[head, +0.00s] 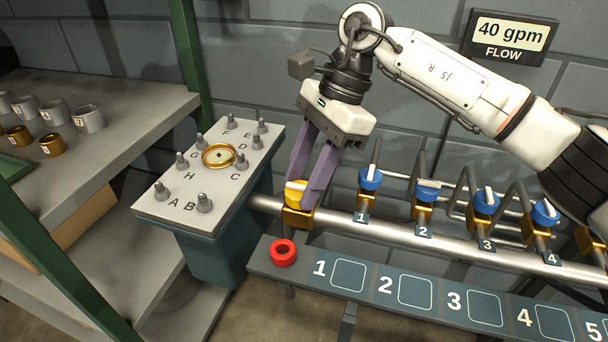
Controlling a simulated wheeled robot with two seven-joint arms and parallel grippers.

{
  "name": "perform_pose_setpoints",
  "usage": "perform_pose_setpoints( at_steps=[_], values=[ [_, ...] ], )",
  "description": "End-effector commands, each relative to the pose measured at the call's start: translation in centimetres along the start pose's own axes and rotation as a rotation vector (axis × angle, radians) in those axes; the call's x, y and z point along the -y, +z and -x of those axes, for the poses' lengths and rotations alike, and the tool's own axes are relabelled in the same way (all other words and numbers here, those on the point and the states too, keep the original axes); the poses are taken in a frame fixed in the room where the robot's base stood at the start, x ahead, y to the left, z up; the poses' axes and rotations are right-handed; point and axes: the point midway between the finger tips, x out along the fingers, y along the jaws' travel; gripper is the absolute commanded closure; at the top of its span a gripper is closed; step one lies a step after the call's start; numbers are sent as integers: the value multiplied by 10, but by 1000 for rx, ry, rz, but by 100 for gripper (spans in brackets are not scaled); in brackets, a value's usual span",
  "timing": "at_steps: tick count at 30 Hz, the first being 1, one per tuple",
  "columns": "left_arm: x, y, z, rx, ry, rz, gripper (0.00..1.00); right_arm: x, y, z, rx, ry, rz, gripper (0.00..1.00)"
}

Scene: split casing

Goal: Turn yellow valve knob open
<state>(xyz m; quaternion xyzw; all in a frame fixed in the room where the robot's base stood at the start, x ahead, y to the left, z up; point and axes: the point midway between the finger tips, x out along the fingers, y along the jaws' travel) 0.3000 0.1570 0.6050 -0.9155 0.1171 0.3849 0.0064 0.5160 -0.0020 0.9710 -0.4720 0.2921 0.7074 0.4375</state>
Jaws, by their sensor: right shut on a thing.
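The yellow valve knob (295,187) sits on a brass valve body (298,217) at the left end of the steel pipe, beside the casing. It has a pale bar across its top. My right gripper (306,188) comes down from above with its two purple fingers on either side of the knob, shut on it. The fingers hide part of the knob, so its exact angle is hard to tell. My left gripper is not in view.
Blue knobs (370,179) numbered 1 to 4 line the pipe to the right. The casing (160,207) with bolts and a brass ring stands left. A wall sign (510,37) reads 40 gpm FLOW.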

Motion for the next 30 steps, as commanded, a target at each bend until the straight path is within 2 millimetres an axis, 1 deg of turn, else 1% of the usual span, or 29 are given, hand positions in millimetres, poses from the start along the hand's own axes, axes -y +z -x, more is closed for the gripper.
perform_pose_setpoints(
  at_steps=[16, 17, 18, 20, 27, 30],
  values=[
    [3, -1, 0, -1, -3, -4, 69, 0, -1, 0, -3, 10, 24, 84],
    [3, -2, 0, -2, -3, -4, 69, 0, -1, 0, -3, 10, 24, 59],
    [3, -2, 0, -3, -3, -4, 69, 0, -1, 0, -3, 10, 23, 52],
    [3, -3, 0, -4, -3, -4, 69, 0, -1, 0, -2, 10, 23, 44],
    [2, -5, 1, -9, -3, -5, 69, 0, 0, 0, -2, 9, 22, 44],
    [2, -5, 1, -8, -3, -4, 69, 0, 0, 3, -2, 8, 22, 44]
  ],
)
